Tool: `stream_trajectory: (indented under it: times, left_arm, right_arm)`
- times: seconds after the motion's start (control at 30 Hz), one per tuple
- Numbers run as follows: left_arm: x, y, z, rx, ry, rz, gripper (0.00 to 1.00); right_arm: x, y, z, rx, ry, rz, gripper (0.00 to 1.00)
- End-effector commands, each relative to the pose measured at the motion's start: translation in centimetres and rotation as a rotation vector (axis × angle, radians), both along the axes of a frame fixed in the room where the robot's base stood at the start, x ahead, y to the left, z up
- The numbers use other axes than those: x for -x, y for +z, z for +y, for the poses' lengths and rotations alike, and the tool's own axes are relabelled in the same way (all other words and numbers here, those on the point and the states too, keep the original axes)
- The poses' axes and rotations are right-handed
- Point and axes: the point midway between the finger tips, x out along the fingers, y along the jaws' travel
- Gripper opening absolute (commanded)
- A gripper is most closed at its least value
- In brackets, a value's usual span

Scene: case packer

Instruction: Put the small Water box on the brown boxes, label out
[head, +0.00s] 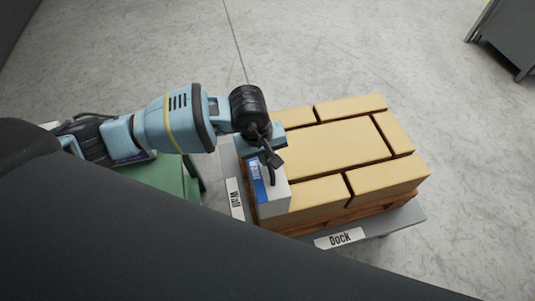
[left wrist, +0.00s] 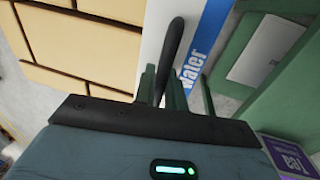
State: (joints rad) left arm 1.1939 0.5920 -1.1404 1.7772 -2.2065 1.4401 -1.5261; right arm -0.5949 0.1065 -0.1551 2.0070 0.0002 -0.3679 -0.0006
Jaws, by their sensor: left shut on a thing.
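The small Water box (head: 273,207) is white with a blue label bearing white letters. My left gripper (head: 271,160) is shut on it from above. It is at the left end of the brown boxes (head: 325,147), near the front left corner, with its label facing left toward the Wall sign. I cannot tell whether its underside touches the brown boxes. In the left wrist view the Water box (left wrist: 158,38) stands close in front of the fingers, with the brown boxes (left wrist: 75,50) to its left. My right gripper is not in view.
The brown boxes lie in a flat stacked layer on a grey pallet (head: 405,217) with signs reading Wall (head: 234,199) and Dock (head: 340,238). A green surface (head: 170,178) stands left of it. A purple Tea box (left wrist: 285,155) shows in the left wrist view. The brown boxes' top is otherwise clear.

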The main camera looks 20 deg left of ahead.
Motion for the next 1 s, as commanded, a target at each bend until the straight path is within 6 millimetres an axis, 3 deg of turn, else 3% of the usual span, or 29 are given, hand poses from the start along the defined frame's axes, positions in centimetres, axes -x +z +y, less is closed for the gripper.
stream_trajectory:
  times: [0.03, 0.23, 0.57, 1.0]
  left_arm:
    - [-0.1, 0.0, 0.0, 0.001, 0.0, -0.002, 0.13]
    - [-0.1, 0.1, 0.0, 0.001, 0.0, -0.002, 0.38]
    - [0.0, 0.1, 0.1, -0.001, 0.0, 0.0, 0.38]
    - [0.6, 6.4, 1.0, 0.001, 0.001, -0.004, 0.38]
  right_arm:
    - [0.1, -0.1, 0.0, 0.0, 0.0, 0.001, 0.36]
    - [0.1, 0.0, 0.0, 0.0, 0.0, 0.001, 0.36]
    - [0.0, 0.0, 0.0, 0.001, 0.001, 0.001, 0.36]
    - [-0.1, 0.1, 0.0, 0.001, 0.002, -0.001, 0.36]
